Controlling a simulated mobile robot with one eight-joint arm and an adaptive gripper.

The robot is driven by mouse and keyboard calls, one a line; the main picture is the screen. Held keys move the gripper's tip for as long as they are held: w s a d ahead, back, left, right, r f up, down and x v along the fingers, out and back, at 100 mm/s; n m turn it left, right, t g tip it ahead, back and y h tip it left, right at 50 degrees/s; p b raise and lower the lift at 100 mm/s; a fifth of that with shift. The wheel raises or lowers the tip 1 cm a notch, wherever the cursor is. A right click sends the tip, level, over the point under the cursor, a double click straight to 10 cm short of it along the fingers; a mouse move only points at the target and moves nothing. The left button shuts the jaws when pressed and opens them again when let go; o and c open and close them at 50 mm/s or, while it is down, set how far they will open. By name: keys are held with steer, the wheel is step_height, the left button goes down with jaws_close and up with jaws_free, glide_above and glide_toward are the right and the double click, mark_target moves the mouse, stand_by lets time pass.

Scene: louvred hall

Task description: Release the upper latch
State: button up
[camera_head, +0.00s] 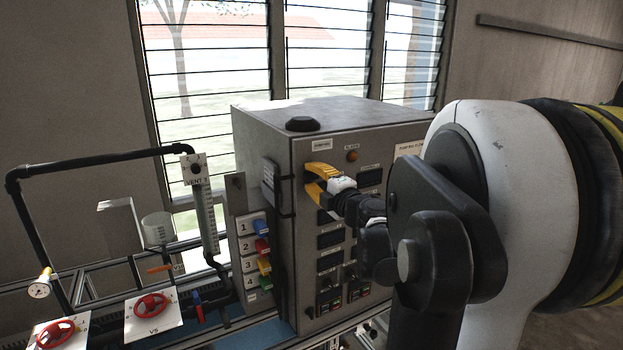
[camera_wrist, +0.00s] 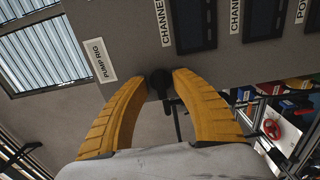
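The upper latch is a small dark knob with a narrow lever (camera_wrist: 161,80) on the grey cabinet, below the PUMP RIG label. In the wrist view the yellow fingers of my gripper (camera_wrist: 162,84) curve in from both sides, and their tips lie against the knob with a gap about its width. My gripper is shut on it as far as I can see. In the head view my gripper (camera_head: 311,178) is at the upper left of the front of the grey cabinet (camera_head: 345,110), and its fingers hide the latch there.
Left of the cabinet stands a numbered panel with coloured tags (camera_head: 258,250). Farther left are black pipework, a gauge (camera_head: 39,290) and red valve wheels (camera_head: 152,304). Dark channel displays (camera_head: 330,239) sit on the cabinet front close to my wrist. A louvred window (camera_head: 210,90) is behind.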

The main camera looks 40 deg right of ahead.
steer(key=v, duration=0.7)
steer(key=shift+p, duration=0.35)
